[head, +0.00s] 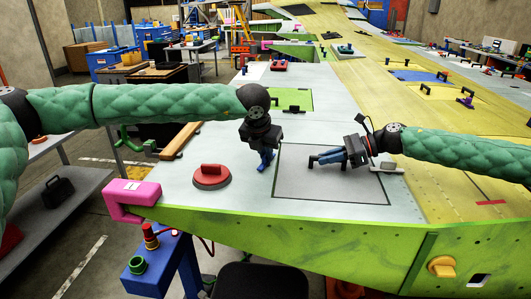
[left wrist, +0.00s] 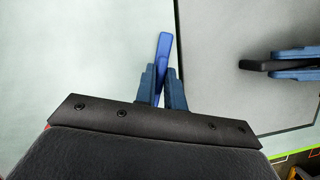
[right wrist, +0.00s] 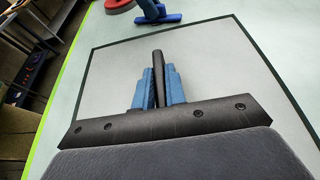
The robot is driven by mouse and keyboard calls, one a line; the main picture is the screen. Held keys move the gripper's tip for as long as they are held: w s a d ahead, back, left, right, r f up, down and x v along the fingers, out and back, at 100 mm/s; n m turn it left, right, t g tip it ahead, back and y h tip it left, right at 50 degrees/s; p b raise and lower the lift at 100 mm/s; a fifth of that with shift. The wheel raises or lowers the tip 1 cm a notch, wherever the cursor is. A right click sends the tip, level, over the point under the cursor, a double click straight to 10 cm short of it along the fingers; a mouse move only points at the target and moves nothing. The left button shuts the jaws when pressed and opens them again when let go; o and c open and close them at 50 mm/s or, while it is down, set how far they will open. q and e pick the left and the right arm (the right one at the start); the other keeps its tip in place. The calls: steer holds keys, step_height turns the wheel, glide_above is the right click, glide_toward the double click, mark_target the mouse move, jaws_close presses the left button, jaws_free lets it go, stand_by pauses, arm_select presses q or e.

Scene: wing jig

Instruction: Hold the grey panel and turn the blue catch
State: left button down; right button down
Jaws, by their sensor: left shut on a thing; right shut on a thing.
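The grey panel (head: 325,188) lies flat in a dark-outlined rectangle on the pale wing surface; it fills much of the right wrist view (right wrist: 110,75). My right gripper (head: 322,159) is shut on the panel's black handle (right wrist: 157,62), which stands up between the fingers. My left gripper (head: 266,165) points down beside the panel's left edge. It is shut on the blue catch (left wrist: 164,50), a narrow bar lying nearly along that edge. The catch also shows in the right wrist view (right wrist: 168,18), partly hidden by the left fingers.
A red round piece with a handle (head: 211,177) sits left of the catch. A pink clamp (head: 135,198) is on the wing's near left corner. A green panel (head: 290,99) lies behind my left gripper.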

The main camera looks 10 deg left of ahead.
arm_select(q)
steer(key=shift+n+y, duration=0.7)
steer(key=shift+n, duration=1)
steer(key=c, duration=1.5)
jaws_free()
steer(key=shift+r, duration=0.1)
steer(key=v, duration=1.1)
steer(key=shift+s+d+r, duration=0.1)
steer(key=shift+s+r, duration=0.15)
steer(key=shift+s, duration=0.05)
arm_select(e)
steer(key=c, duration=1.4)
jaws_free()
